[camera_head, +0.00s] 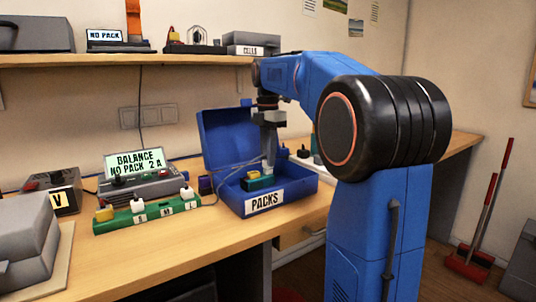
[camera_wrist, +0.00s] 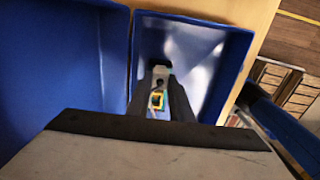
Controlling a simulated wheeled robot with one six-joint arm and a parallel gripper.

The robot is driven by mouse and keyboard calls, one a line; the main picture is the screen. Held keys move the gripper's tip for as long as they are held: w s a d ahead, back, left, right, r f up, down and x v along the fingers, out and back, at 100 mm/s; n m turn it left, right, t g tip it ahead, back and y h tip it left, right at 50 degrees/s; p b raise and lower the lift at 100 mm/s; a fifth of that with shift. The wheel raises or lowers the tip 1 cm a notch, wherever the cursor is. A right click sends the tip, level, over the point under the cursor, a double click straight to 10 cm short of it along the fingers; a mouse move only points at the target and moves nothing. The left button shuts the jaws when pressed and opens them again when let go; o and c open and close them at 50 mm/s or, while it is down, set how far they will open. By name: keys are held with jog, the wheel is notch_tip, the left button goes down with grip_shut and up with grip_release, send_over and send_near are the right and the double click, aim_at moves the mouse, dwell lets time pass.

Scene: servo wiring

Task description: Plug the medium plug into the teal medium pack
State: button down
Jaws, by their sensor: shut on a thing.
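The teal medium pack (camera_head: 260,184) lies in the open blue box labelled PACKS (camera_head: 226,192), with a yellow connector (camera_head: 253,175) on it. My gripper (camera_head: 268,156) points down over the pack and is shut on a small white plug (camera_head: 266,167), which I take as the medium plug. A grey cable runs from the plug's area over the box's left wall towards the green board. The wrist view shows the pale plug (camera_wrist: 160,74) and yellow connector (camera_wrist: 157,99) close together between my dark fingers (camera_wrist: 163,105). Whether the plug is seated in the pack I cannot tell.
The green board (camera_head: 148,214) with white plugs and a yellow connector lies left of the box. Behind it a charger (camera_head: 140,184) reads "BALANCE NO PACK 2 A". The box's raised lid (camera_head: 228,138) stands behind the pack. Bare table lies in front of the board.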

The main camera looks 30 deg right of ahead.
jog(key=shift+f, duration=0.1)
jog(key=c, duration=1.5)
grip_release()
notch_tip(320, 180, up, 17)
jog(key=shift+r, duration=0.15)
